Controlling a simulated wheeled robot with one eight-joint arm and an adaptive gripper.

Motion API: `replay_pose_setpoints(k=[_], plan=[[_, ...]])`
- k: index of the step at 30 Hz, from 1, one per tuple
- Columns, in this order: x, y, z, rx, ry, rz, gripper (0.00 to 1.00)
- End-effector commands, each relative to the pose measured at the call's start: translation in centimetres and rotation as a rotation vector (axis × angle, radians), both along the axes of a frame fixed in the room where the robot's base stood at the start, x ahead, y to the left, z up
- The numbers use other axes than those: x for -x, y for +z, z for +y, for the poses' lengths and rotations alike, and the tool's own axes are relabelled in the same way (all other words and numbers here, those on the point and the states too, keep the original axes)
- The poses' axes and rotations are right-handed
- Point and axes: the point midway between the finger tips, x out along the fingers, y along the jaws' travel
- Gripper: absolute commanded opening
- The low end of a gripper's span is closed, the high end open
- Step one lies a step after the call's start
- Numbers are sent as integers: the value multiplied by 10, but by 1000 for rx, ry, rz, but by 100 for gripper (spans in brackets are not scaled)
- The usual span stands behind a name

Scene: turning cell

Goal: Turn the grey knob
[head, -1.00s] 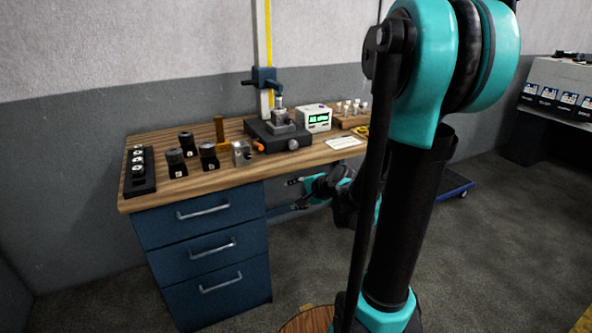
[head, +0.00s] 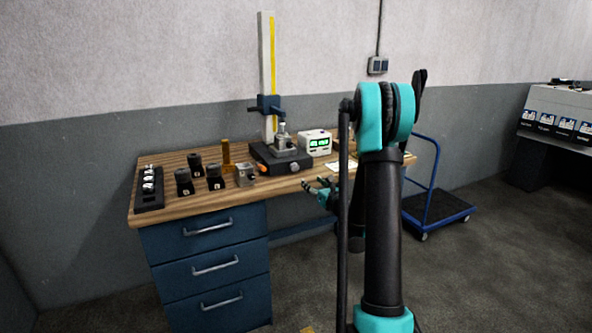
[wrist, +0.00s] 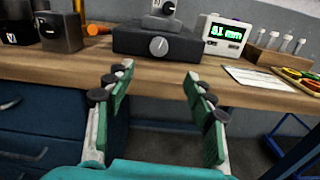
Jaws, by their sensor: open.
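The grey knob (wrist: 158,46) is a round dial with a pale mark on the front face of a dark block (wrist: 185,48) on the bench. In the head view the knob (head: 294,167) is small on the block's front, at the right. My gripper (wrist: 150,78) is open and empty, its green-padded fingers spread either side of the knob's line in the wrist view. It is in front of the bench edge and short of the knob, not touching it. In the head view my gripper (head: 318,184) shows just off the bench's front edge, partly hidden by my arm.
The wooden bench (head: 160,215) carries several black holders at the left and an orange knob (wrist: 97,29) left of the block. A digital readout (wrist: 222,34), a paper sheet (wrist: 258,78) and a rack of pegs (wrist: 270,57) are at the right. A blue trolley (head: 436,207) stands beyond.

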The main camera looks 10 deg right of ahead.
Motion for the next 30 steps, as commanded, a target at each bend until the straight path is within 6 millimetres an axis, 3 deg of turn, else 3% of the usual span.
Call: replay_pose_setpoints(k=[18, 24, 30], plan=[[-114, 0, 39, 4, 3, 0, 54], [-138, 0, 46, 4, 3, 0, 54], [-148, 0, 49, 4, 2, 0, 54]])
